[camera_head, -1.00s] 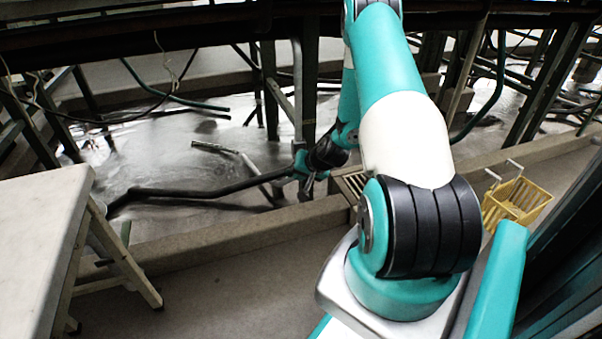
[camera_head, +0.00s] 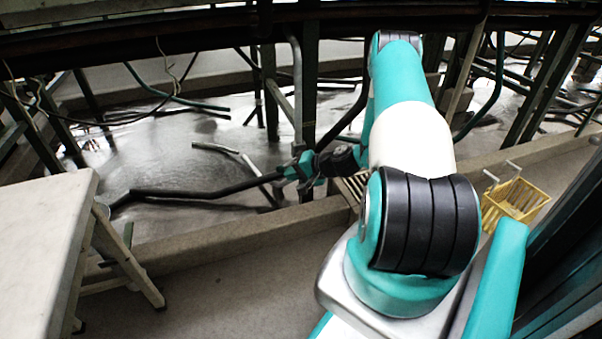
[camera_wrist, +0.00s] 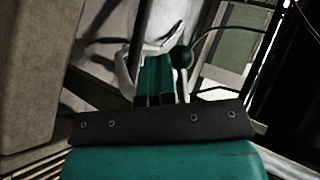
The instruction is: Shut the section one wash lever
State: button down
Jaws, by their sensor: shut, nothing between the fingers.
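My gripper (camera_head: 297,168) is low beside a grey vertical pipe (camera_head: 297,85), over the wet basin floor in the head view. In the wrist view my gripper's teal fingers (camera_wrist: 154,72) are together and hold nothing. A pale bent pipe (camera_wrist: 124,75) curves around behind and beside the fingertips. A dark green round knob (camera_wrist: 182,57) with a thin curved rod is just right of the fingers. It may be the wash lever, but I cannot tell, nor whether it touches the fingers. No lever can be made out in the head view.
A low concrete curb (camera_head: 235,232) runs between my base and the basin. A pale table (camera_head: 45,235) stands at left, a yellow basket (camera_head: 515,198) at right. Dark frame posts (camera_head: 270,95) and a long dark hose (camera_head: 190,193) are close to my gripper.

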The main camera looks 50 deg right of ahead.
jog(key=r+p, duration=0.1)
jog(key=a+r+p, duration=0.1)
jog(key=p, duration=0.1)
jog(key=shift+w+t+y, duration=0.3)
jog(key=shift+w, duration=0.05)
jog(key=shift+a+r+p, duration=0.15)
jog(key=shift+p, duration=0.45)
jog(key=s+d+p, duration=0.3)
jog(key=s+d, duration=0.1)
jog(key=s, duration=0.7)
jog(key=shift+s+f, duration=0.15)
jog(key=shift+f, duration=0.25)
jog(key=shift+s, duration=0.1)
